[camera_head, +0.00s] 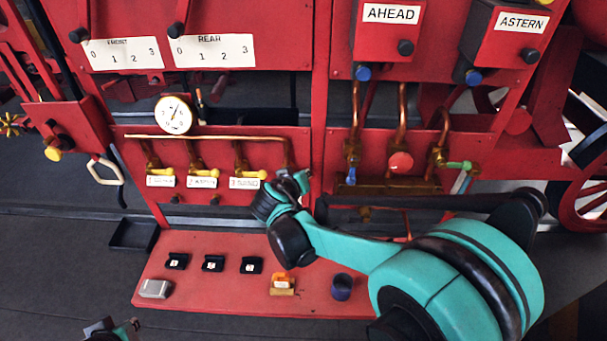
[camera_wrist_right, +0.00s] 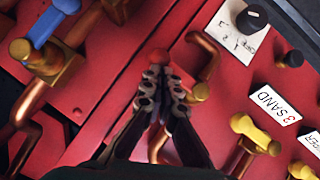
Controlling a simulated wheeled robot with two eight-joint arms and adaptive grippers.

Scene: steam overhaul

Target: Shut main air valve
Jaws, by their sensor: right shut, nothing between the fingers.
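Brass valves with yellow handles (camera_head: 252,174) sit in a row on the red panel, under a copper pipe. Their small labels are hard to read in the head view; one reads "3 SAND" in the wrist view, beside a yellow handle (camera_wrist_right: 250,128). I cannot tell which valve is the main air valve. My right gripper (camera_head: 302,180) is at the right end of this row. Part of my left gripper (camera_head: 110,329) shows at the bottom edge.
A blue-handled valve (camera_head: 351,160) and a green-handled valve (camera_head: 459,166) are on the panel to the right. A pressure gauge (camera_head: 174,115) is above the row. A red bench (camera_head: 215,290) below holds small blocks and a dark blue cup (camera_head: 342,286).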

